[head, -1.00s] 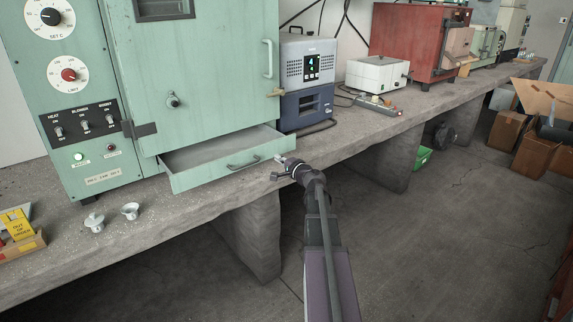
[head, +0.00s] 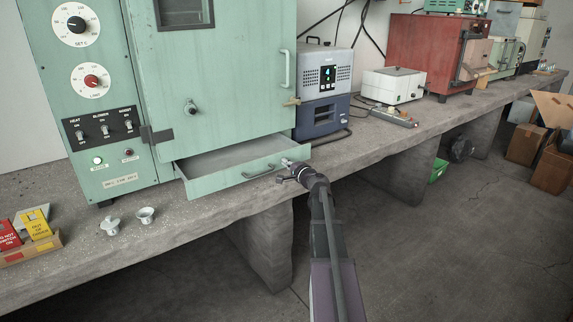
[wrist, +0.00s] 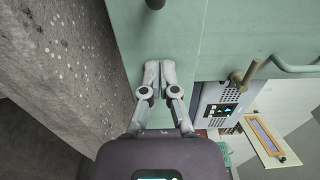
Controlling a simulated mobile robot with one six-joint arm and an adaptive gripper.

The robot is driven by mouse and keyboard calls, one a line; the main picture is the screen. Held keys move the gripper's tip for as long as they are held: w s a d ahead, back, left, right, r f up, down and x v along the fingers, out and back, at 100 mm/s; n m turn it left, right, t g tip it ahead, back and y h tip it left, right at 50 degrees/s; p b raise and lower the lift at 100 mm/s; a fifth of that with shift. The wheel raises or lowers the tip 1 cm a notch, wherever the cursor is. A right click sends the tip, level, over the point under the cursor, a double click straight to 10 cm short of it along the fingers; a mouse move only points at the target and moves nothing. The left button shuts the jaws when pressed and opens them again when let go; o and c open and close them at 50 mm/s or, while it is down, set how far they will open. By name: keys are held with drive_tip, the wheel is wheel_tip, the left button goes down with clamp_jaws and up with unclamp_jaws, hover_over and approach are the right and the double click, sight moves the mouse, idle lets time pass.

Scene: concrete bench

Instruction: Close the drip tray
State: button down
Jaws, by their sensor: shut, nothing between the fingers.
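The drip tray (head: 235,174) is the shallow green drawer under the green oven. It is pulled out, and its inside shows in the head view. Its front has a bar handle (head: 258,172). My gripper (head: 286,163) is at the right part of the tray front, just right of the handle. In the wrist view, my gripper (wrist: 158,66) has both fingers together and empty, with the tips over the green tray front (wrist: 140,35). I cannot tell whether they touch it. A dark bit at the top edge there may be the handle.
The oven door (head: 235,80) has a brass latch (head: 291,102) above the tray's right end. A blue-grey device (head: 323,90) stands right of the oven. Two small metal pieces (head: 146,215) lie on the concrete bench (head: 180,240) at the left. The floor in front is clear.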

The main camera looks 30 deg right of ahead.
sight(260, 149)
drive_tip(key=w, duration=1.9)
drive_tip(key=shift+w+a, duration=0.1)
drive_tip(key=shift+a, duration=0.2)
drive_tip(key=shift+w+r, duration=0.1)
drive_tip(key=shift+w, duration=0.15)
drive_tip(key=shift+w, duration=0.1)
drive_tip(key=shift+s+a, duration=0.1)
drive_tip(key=shift+s, duration=0.55)
drive_tip(key=s, duration=1.3)
drive_tip(key=shift+s+d, duration=0.3)
